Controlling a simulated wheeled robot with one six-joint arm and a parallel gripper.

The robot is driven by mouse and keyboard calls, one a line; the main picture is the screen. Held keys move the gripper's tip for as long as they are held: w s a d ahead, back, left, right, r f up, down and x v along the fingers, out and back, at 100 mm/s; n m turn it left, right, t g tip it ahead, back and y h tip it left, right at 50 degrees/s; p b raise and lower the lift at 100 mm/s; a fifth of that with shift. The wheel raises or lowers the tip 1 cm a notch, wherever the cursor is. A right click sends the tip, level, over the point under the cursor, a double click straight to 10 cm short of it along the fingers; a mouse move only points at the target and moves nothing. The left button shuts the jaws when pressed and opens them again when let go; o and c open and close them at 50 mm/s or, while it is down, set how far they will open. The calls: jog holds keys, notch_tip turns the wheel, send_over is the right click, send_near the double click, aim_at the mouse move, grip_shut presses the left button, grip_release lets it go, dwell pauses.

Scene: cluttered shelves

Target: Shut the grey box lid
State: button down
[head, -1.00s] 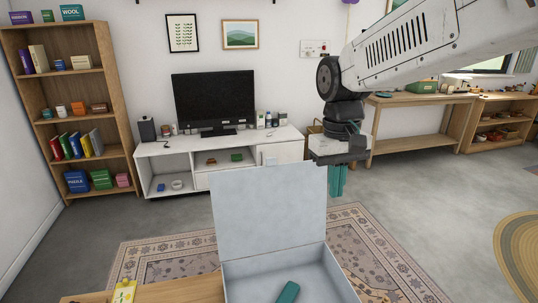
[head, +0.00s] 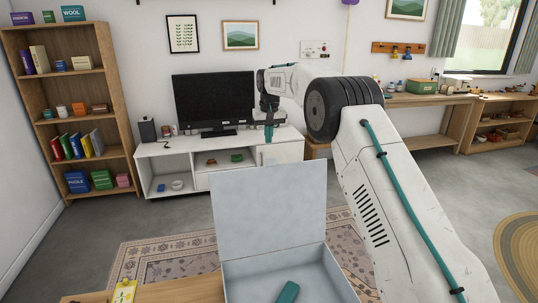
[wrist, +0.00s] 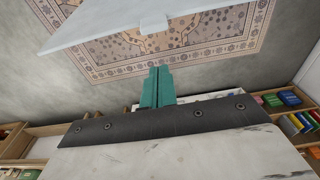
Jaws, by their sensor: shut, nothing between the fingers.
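The grey box (head: 290,268) stands on a wooden surface at the bottom of the head view. Its lid (head: 268,212) is open and stands nearly upright at the back edge. A teal object (head: 288,292) lies inside the box. My gripper (head: 269,134) is beyond and above the lid, with teal fingers together and empty. In the wrist view my fingers (wrist: 157,84) point towards the lid (wrist: 120,22), whose edge with a small tab shows at the top. The fingers appear apart from the lid.
The wooden surface (head: 185,291) holds a yellow tag-like item (head: 124,291) at left. A patterned rug (head: 165,250) lies on the floor behind. A white TV stand (head: 165,160) with a television (head: 214,100) and a bookshelf (head: 75,115) stand further back.

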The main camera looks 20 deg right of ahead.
notch_tip(320, 180, down, 7)
jog(key=w, duration=0.2)
jog(key=s, duration=0.3)
jog(key=shift+s+r, duration=0.3)
jog(key=shift+s, duration=0.05)
jog(key=shift+s+a+t, duration=0.1)
jog(key=shift+a+t, duration=0.1)
jog(key=shift+t, duration=0.1)
